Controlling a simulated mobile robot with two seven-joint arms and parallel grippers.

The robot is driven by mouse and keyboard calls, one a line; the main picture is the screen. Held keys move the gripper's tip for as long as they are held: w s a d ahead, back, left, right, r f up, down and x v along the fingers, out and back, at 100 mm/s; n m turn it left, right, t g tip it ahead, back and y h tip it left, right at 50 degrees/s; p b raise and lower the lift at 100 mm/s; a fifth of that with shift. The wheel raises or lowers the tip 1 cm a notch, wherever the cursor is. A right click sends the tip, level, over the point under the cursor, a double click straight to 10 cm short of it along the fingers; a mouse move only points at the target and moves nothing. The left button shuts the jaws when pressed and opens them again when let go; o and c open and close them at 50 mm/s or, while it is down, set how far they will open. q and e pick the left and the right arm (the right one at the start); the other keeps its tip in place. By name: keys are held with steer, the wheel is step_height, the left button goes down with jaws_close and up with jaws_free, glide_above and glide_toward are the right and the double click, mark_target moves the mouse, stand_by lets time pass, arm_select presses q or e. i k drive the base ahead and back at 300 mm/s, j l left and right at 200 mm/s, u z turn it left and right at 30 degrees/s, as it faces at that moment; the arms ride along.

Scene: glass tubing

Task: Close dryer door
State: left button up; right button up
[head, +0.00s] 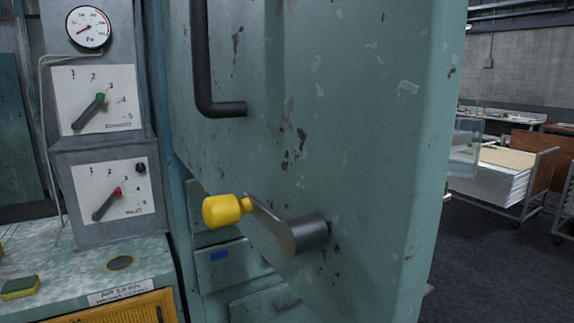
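The dryer door (350,130) is a large teal metal panel with chipped, stained paint. It fills the middle of the head view, close to me, and looks swung out from the cabinet behind it. A dark bar handle (203,60) runs down its upper left and bends right into the panel. Lower down, a grey crank lever (270,222) with a yellow knob (224,210) sticks out from a round dark hub (306,234). The door hides most of the dryer's inside. Neither of my grippers is in the view.
At left stand a pressure gauge (88,27) and two dial panels (97,98) above a worn counter (60,262) with a sponge (20,287). Drawers (228,265) show below the door. At right, dark floor (475,265) is open before carts (495,180).

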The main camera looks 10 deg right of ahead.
mark_target(343, 111)
steer(key=k+j+z, duration=0.1)
steer(key=k+j, duration=0.2)
steer(key=k, duration=0.2)
steer(key=k+j, duration=0.2)
steer(key=k, duration=0.35)
steer(key=j+z, duration=0.05)
